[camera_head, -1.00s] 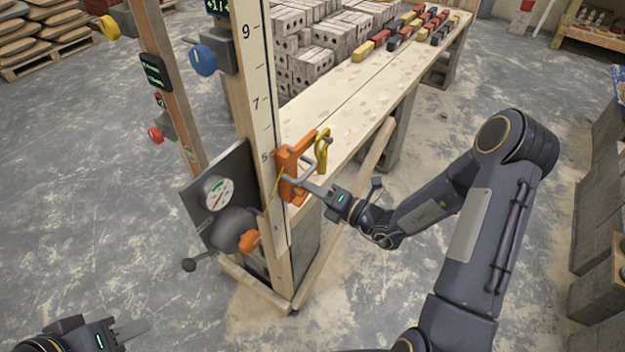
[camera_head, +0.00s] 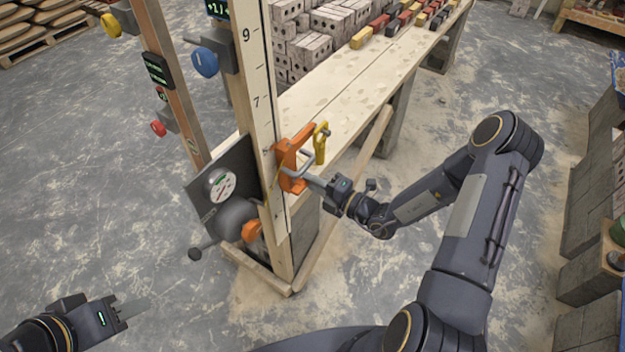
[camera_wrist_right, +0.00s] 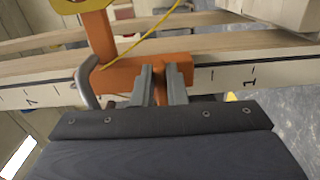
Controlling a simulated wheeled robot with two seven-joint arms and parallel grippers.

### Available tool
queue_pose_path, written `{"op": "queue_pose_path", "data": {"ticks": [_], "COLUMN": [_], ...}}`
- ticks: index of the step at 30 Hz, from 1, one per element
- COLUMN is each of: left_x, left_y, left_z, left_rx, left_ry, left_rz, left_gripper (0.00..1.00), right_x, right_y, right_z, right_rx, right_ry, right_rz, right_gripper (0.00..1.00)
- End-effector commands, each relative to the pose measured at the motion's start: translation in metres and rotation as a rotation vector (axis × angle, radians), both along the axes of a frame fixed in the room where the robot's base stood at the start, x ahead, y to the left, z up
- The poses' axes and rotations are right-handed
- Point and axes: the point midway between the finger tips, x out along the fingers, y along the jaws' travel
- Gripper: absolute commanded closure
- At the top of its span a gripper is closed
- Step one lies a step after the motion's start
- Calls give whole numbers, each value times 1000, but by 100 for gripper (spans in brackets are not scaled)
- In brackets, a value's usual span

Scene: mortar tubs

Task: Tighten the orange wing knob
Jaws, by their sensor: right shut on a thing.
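In the right wrist view my right gripper (camera_wrist_right: 163,72) is shut on a narrow part of the orange bracket (camera_wrist_right: 125,75). My left gripper (camera_head: 143,304) is low at the left, over the floor and well apart from the knob.
A round dial (camera_head: 222,186) and a black-knobbed lever (camera_head: 195,254) are near the orange knob. A yellow clip (camera_head: 320,145) hangs by the bracket. The wooden bench (camera_head: 350,95) carries bricks. Open floor (camera_head: 90,210) lies left of the post.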

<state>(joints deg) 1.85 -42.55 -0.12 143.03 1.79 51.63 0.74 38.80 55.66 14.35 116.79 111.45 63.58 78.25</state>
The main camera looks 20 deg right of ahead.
Motion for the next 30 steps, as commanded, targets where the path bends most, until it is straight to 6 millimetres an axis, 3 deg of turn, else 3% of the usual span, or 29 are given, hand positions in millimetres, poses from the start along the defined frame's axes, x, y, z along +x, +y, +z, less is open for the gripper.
{"op": "queue_pose_path", "data": {"ticks": [8,9,14,23,30], "left_x": [0,0,0,0,0], "left_y": [0,0,0,0,0], "left_z": [1,1,1,0,-6], "left_rx": [0,0,0,0,0], "left_ry": [0,0,0,0,0], "left_rz": [0,0,0,0,0], "left_gripper": [64,64,64,64,64], "right_x": [-2,-2,-2,-3,-29], "right_y": [7,7,6,1,-20], "right_z": [6,6,5,2,1], "right_rx": [12,12,9,3,2], "right_ry": [-12,-12,-8,-5,-5], "right_rz": [17,17,16,7,5], "right_gripper": [100,83,63,63,63]}}
